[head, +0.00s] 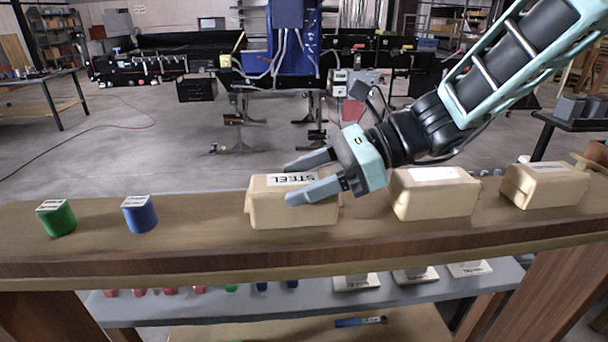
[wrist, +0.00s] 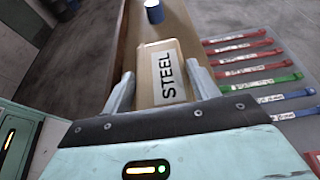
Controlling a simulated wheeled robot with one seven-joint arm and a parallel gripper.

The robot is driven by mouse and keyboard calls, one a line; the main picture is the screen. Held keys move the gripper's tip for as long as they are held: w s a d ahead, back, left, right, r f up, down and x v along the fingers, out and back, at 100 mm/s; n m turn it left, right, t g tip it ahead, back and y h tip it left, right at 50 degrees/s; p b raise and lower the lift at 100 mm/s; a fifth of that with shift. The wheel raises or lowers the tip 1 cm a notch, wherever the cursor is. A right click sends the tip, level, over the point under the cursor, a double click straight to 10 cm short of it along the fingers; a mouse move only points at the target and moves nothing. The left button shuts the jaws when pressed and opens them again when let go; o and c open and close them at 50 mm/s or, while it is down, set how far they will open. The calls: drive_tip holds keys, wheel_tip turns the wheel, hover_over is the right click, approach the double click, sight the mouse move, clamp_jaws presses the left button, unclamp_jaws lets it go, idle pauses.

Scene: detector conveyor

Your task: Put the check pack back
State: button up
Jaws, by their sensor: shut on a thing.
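A tan pack labelled STEEL (head: 268,213) sits on the wooden counter near the middle of the head view. My gripper (head: 291,182) is shut on this pack, with one finger along each side. In the wrist view the STEEL pack (wrist: 148,60) lies between the two fingers, its label facing the camera. Its underside is hidden, and it appears to rest on the counter. No label reading "check" is legible on any pack.
Two more tan packs, a middle one (head: 434,199) and a far right one (head: 545,187), stand right of my gripper. A green block (head: 57,219) and a blue block (head: 139,216) stand at left. Coloured labelled tools lie on the grey lower shelf (head: 130,312). Counter between blue block and STEEL pack is clear.

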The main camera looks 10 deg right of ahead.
drive_tip(key=shift+f, duration=0.2)
drive_tip(key=o, duration=1.4)
drive_tip(key=shift+r, duration=0.25)
drive_tip(key=b+v, duration=0.3)
drive_tip(key=v, duration=0.9)
drive_tip(key=shift+s+f+b, duration=0.1)
drive_tip(key=shift+b, duration=0.2)
